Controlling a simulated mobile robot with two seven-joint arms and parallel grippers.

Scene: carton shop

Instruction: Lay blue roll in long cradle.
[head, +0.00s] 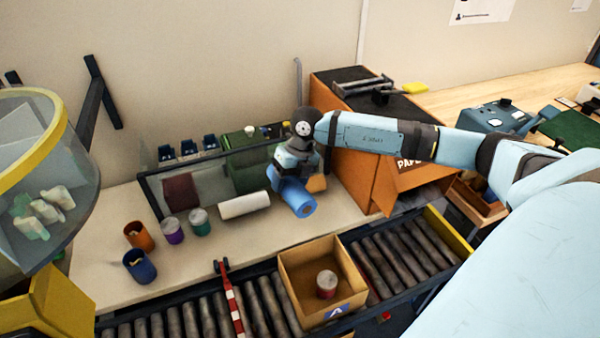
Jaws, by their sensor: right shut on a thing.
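The blue roll (298,200) is in my right gripper (289,180), which reaches down over the back of the pale counter. The jaws are shut on the roll, and its near end, with a dark core hole, points toward the lower right. Whether the roll touches the counter is hard to tell. I cannot make out a long cradle for certain. A grey metal frame with bars (363,86) lies on the black top of the orange cabinet, behind my right forearm. My left gripper is not in view.
A white roll (245,205) lies left of the blue roll. Several coloured cups, including a blue one (139,267), stand further left. An open carton (288,262) holding a red can (326,284) sits on the roller conveyor (395,262). The orange cabinet (352,150) stands close on the right.

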